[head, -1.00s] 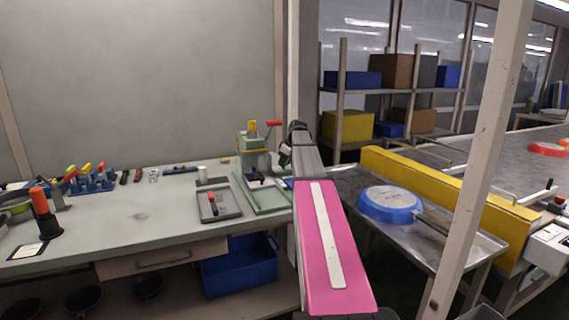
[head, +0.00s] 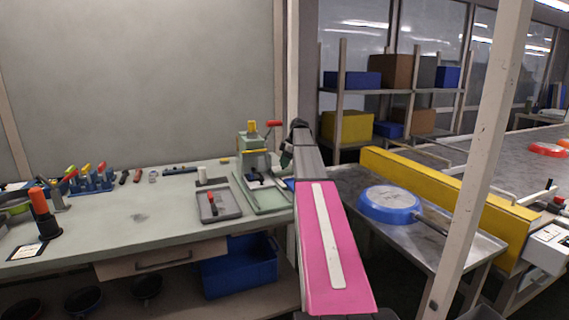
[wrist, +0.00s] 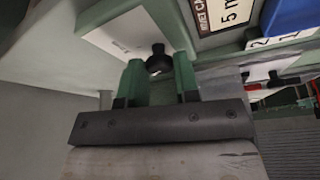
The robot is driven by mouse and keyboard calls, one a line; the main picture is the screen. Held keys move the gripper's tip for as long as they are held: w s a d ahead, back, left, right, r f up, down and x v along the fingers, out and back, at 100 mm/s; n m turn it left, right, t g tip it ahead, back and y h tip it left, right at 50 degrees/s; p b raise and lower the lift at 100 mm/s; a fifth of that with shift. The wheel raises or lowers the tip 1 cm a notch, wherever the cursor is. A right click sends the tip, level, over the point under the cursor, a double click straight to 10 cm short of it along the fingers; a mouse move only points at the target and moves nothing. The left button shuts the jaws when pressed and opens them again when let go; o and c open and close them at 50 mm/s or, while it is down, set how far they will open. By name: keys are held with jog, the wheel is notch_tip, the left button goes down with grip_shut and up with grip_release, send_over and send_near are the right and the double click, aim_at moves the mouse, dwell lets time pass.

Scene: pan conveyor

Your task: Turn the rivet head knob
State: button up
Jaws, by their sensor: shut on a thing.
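The rivet head knob (wrist: 158,62) is a small black knob with a round end on a pale green machine, seen in the wrist view. My gripper (wrist: 159,66) has its two green fingers on either side of the knob and is shut on it. The fingers hide parts of the knob's sides. In the head view, the green machine (head: 250,142) stands at the bench's right end, with a yellow block and a red handle on top. My gripper (head: 286,158) is at the machine's right side there, partly behind my arm; the knob cannot be made out.
A grey plate with a red-handled clamp (head: 218,207) lies left of the machine on the workbench (head: 140,222). A blue tool rack (head: 92,183) stands farther left. Right of my arm are a blue pan (head: 388,203) on a metal table and a yellow conveyor guard (head: 440,190).

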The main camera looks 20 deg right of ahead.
dwell(0.4)
jog(key=o, duration=0.9)
jog(key=v, duration=1.1)
jog(key=shift+f, duration=0.1)
